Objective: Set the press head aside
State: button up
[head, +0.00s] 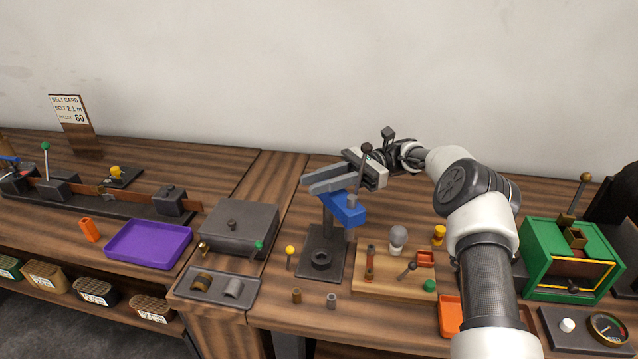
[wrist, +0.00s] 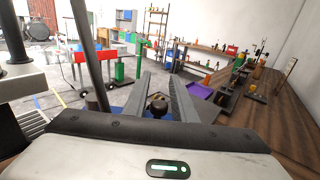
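The press stand (head: 322,252) has a dark base with a ring on it and an upright post. A blue block (head: 346,211), which I take for the press head, sits at the top of the post. A lever with a black ball (head: 366,148) rises beside it. My gripper (head: 312,183) is level just above the blue block, with its fingers pointing left. In the wrist view the fingers (wrist: 158,76) are apart, with a dark round knob (wrist: 157,104) between them. Blue shows below the knob. Whether the fingers touch the knob cannot be told.
A wooden board (head: 385,288) with small parts lies right of the stand. A dark grey box (head: 236,228) and a purple tray (head: 148,244) are to the left. A green machine (head: 570,258) stands at the right. Small pegs stand near the front edge.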

notch_tip(320, 180, up, 10)
jog(key=shift+f+p, duration=0.2)
jog(key=shift+p, duration=0.15)
jog(key=shift+c, duration=0.2)
